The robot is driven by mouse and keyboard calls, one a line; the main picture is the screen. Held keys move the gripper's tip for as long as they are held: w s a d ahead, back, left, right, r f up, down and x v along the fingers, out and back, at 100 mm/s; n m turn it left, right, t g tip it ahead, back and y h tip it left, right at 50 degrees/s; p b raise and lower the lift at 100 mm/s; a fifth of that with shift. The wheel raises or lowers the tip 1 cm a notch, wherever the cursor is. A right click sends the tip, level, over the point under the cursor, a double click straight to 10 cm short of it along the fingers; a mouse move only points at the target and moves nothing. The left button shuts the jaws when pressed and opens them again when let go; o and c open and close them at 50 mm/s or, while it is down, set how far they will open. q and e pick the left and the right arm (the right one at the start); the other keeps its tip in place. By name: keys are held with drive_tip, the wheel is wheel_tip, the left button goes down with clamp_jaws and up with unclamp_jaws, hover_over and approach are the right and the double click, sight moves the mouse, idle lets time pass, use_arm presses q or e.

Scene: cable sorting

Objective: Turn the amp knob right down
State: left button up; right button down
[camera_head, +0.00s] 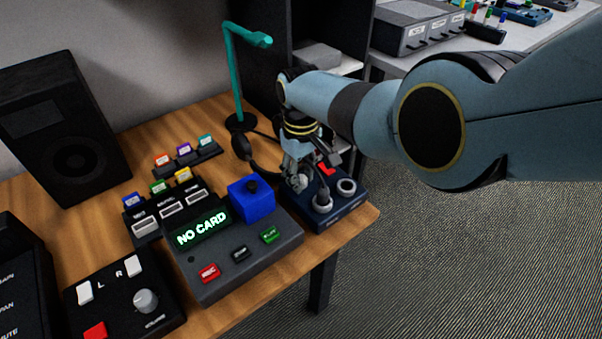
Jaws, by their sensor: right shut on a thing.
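A small dark blue box (341,213), which looks like the amp, sits at the right end of the wooden table. It has a red switch (326,168), a round grey part (322,201) and a pale ring-like part (346,187) on top. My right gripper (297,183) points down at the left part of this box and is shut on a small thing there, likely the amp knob. The fingers mostly hide it, so its setting cannot be read. My left gripper is not in view.
A recorder (246,265) reading "NO CARD", with a blue block (244,203) on it, stands just left of the box. A teal lamp stand (236,80) is behind. A controller with a volume knob (145,300) is front left. A black speaker (62,130) stands back left.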

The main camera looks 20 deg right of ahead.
sight(301, 177)
idle(0.4)
drive_tip(key=c, duration=1)
unclamp_jaws()
wheel_tip(301, 177, up, 12)
drive_tip(key=shift+r, duration=0.1)
